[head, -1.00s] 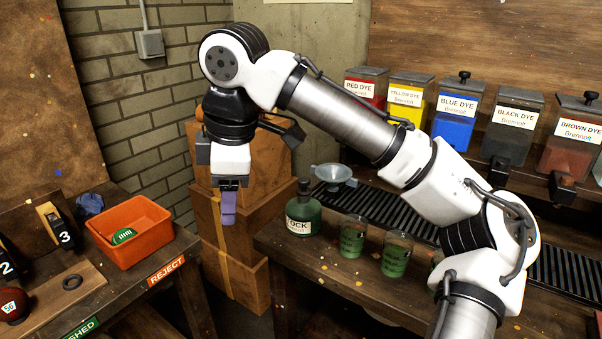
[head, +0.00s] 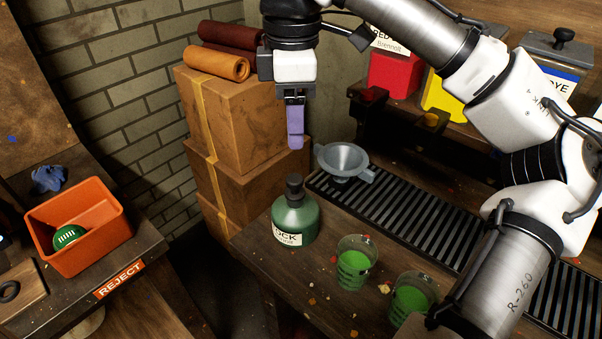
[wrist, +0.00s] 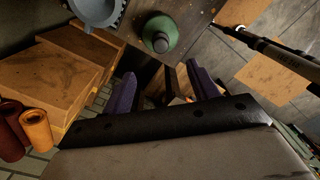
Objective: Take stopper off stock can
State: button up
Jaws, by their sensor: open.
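The stock can (head: 295,222) is a round green container with a white label, upright on the wooden bench near its left corner. Its dark stopper (head: 294,186) sits in the neck on top. The can also shows in the wrist view (wrist: 158,30), with the stopper (wrist: 161,43) seen from above. My gripper (head: 295,142) hangs above and slightly behind the can in the head view, pointing down, with purple fingers. In the wrist view its fingers (wrist: 163,92) are spread and nothing is between them. It is apart from the stopper.
A grey funnel (head: 343,160) stands on the slotted drain rack (head: 405,217) behind the can. Two glasses of green liquid (head: 355,262) stand to the can's right. Stacked boxes (head: 228,125) rise behind left. An orange bin (head: 80,225) is on the left bench.

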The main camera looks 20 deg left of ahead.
send_over(295, 178)
notch_tip(295, 178, down, 6)
jog(key=shift+f, duration=3.4)
jog(key=shift+c, duration=0.5)
jog(key=c, duration=1)
